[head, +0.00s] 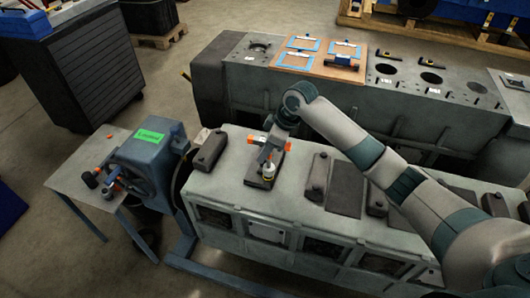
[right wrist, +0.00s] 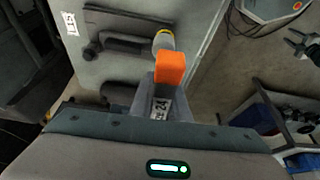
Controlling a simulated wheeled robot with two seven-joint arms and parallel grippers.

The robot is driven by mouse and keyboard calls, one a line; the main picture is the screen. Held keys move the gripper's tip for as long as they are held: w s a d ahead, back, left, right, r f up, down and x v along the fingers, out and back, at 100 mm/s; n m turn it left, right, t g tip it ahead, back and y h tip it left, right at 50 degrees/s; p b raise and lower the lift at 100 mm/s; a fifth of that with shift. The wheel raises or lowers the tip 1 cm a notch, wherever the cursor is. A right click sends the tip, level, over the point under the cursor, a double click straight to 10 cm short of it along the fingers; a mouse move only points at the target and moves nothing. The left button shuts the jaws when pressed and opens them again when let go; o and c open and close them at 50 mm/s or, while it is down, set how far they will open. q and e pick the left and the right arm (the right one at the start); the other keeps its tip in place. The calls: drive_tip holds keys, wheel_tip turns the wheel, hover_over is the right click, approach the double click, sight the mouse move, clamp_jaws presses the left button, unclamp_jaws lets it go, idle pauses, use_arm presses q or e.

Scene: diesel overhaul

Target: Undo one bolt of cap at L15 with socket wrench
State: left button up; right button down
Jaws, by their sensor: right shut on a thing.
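My right gripper (head: 266,150) is above the engine block (head: 232,204), near its left end, and shut on the socket wrench. The wrench's orange part (right wrist: 171,69) shows between the grey fingers in the right wrist view. Its pale, yellow-ringed socket (head: 268,171) points down at a dark cap (head: 252,178). I cannot tell whether it sits on a bolt; the bolt heads are hidden or too small. In the right wrist view a white label reading L15 (right wrist: 70,23) lies beside a dark cap (right wrist: 125,18). My left gripper is not in view.
Another dark cap (head: 208,151) is left of the wrench, and several more are to the right along the block. A blue stand (head: 150,162) is at the block's left end, beside a small table (head: 72,177). A second block (head: 225,75) with a wooden board (head: 312,70) stands behind.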

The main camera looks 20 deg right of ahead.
drive_tip(key=shift+w+m+t, duration=0.15)
drive_tip(key=shift+m+t, duration=0.25)
drive_tip(key=shift+m, duration=0.6)
drive_tip(key=m+h, duration=0.1)
drive_tip(key=m, duration=0.2)
drive_tip(key=shift+d+m+t, duration=0.1)
drive_tip(key=shift+m+t, duration=0.2)
drive_tip(key=shift+t, duration=0.1)
drive_tip(key=m, duration=0.2)
drive_tip(key=m+h, duration=0.2)
drive_tip(key=m, duration=0.1)
drive_tip(key=shift+d+m+t, duration=0.3)
drive_tip(key=m+h, duration=0.1)
drive_tip(key=m, duration=0.1)
drive_tip(key=m+h, duration=0.1)
drive_tip(key=m, duration=0.2)
drive_tip(key=shift+w+d+m+h, duration=0.1)
drive_tip(key=shift+d+m+h, duration=0.2)
drive_tip(key=shift+m+h, duration=0.1)
drive_tip(key=shift+d+m+g, duration=0.25)
drive_tip(key=shift+m+g, duration=0.15)
drive_tip(key=shift+m, duration=0.4)
drive_tip(key=shift+f, duration=0.1)
